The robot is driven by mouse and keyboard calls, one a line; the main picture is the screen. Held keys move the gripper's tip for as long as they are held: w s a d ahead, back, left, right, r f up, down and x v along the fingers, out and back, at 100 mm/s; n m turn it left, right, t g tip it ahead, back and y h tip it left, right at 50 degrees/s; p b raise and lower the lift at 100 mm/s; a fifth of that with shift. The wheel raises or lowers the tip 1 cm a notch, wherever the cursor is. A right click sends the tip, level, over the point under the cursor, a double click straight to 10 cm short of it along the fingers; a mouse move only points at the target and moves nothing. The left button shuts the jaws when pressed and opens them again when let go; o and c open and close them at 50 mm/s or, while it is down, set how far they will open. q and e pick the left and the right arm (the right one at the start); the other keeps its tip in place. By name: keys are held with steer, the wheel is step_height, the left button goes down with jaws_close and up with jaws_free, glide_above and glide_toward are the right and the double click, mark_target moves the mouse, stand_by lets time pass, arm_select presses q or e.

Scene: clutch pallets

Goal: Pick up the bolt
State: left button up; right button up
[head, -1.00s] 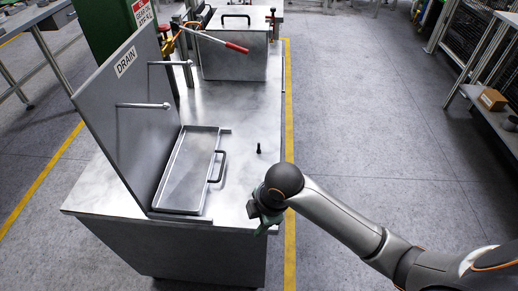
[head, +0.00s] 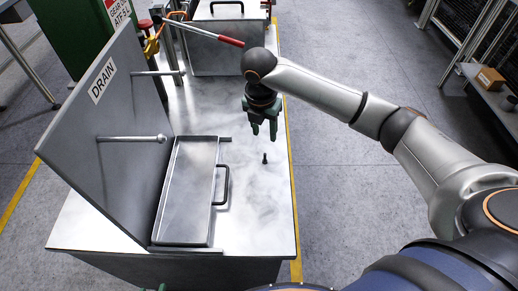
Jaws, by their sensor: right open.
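The bolt (head: 265,158) is small and dark and stands upright on the metal bench top (head: 262,205), right of the drain tray. My right gripper (head: 263,132) points down with its green fingers apart and empty. In the picture it is just above the bolt, apart from it; its exact height over the bench is hard to tell. A sliver of green at the bottom edge may be part of my left gripper, mostly out of frame.
A shallow metal tray (head: 155,243) with a black handle (head: 223,185) lies left of the bolt. An upright DRAIN panel (head: 75,120) with two rods stands further left. A lidded metal box (head: 205,57) and a red-handled lever (head: 230,41) are behind.

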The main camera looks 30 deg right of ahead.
glide_above(265, 154)
steer(key=s, duration=0.1)
step_height(265, 154, down, 6)
steer(key=shift+w+f+b, duration=0.15)
steer(key=shift+f, duration=0.85)
steer(key=shift+w+f+b, duration=0.1)
steer(key=shift+w+f, duration=0.1)
steer(key=shift+f, duration=0.75)
steer(key=shift+w+f+b, duration=0.15)
steer(key=shift+f, duration=0.85)
jaws_close()
